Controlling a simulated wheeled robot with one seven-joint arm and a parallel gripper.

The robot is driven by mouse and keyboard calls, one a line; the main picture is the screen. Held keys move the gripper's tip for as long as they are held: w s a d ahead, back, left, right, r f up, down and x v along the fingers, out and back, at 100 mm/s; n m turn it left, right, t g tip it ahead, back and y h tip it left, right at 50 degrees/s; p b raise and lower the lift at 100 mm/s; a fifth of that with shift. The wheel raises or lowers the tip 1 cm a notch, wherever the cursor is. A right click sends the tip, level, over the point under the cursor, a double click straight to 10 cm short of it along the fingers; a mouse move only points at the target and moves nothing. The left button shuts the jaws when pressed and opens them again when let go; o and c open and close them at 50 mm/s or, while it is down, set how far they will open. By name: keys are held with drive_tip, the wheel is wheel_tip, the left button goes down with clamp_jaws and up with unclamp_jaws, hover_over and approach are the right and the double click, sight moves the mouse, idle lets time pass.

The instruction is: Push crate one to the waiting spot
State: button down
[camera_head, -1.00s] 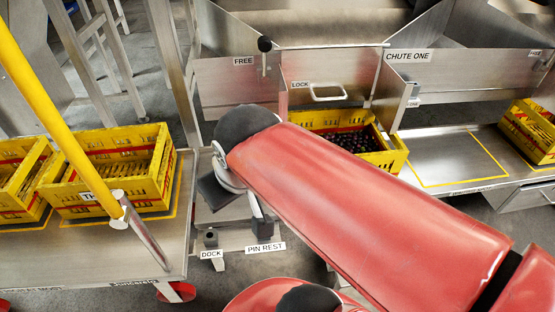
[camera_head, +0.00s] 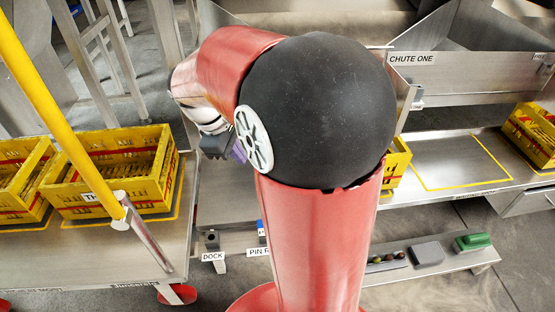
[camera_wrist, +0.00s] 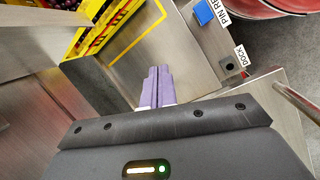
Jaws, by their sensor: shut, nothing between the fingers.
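A yellow crate (camera_head: 397,165) below the CHUTE ONE sign is mostly hidden behind my arm; only its right corner shows in the head view. The wrist view shows part of a yellow crate (camera_wrist: 92,30) with a red stripe at upper left. I cannot read a crate-one label. An empty yellow-outlined spot (camera_head: 462,165) lies on the metal deck right of the crate; its label is too small to read. My gripper (camera_head: 239,152) is left of the crate, above the deck. Its purple fingers (camera_wrist: 155,85) are shut and empty, apart from the crate.
Yellow crates stand on the left table (camera_head: 110,190) and one (camera_head: 532,132) stands at far right. A yellow pole (camera_head: 60,105) crosses the left side. DOCK (camera_head: 213,256) and PIN REST labels are at front.

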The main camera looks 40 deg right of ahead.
drive_tip(key=w+d+f+n+g+h, duration=0.4)
drive_tip(key=w+d+f+n, duration=0.1)
drive_tip(key=w+f, duration=0.3)
drive_tip(key=b+x, duration=0.2)
drive_tip(key=x, duration=0.8)
drive_tip(key=shift+w+b, duration=0.15)
drive_tip(key=shift+b, duration=0.25)
drive_tip(key=shift+s+d, duration=0.3)
drive_tip(key=shift+d, duration=0.3)
drive_tip(key=shift+s+d, duration=0.3)
drive_tip(key=shift+d, duration=0.3)
drive_tip(key=shift+s+d+b, duration=0.3)
drive_tip(key=shift+s+d, duration=0.05)
drive_tip(key=shift+d, duration=0.35)
drive_tip(key=s+d+p, duration=0.3)
drive_tip(key=s+d, duration=0.3)
drive_tip(key=d, duration=0.6)
drive_tip(key=s+d+p, duration=0.3)
drive_tip(key=s+d, duration=0.4)
drive_tip(key=d, duration=0.4)
drive_tip(key=s+d+p, duration=0.4)
drive_tip(key=s+d, duration=0.3)
drive_tip(key=d, duration=0.5)
drive_tip(key=shift+d+r, duration=0.2)
drive_tip(key=shift+d, duration=0.15)
drive_tip(key=shift+s+d+f, duration=0.1)
drive_tip(key=shift+s+d, duration=0.05)
drive_tip(key=shift+d, duration=0.25)
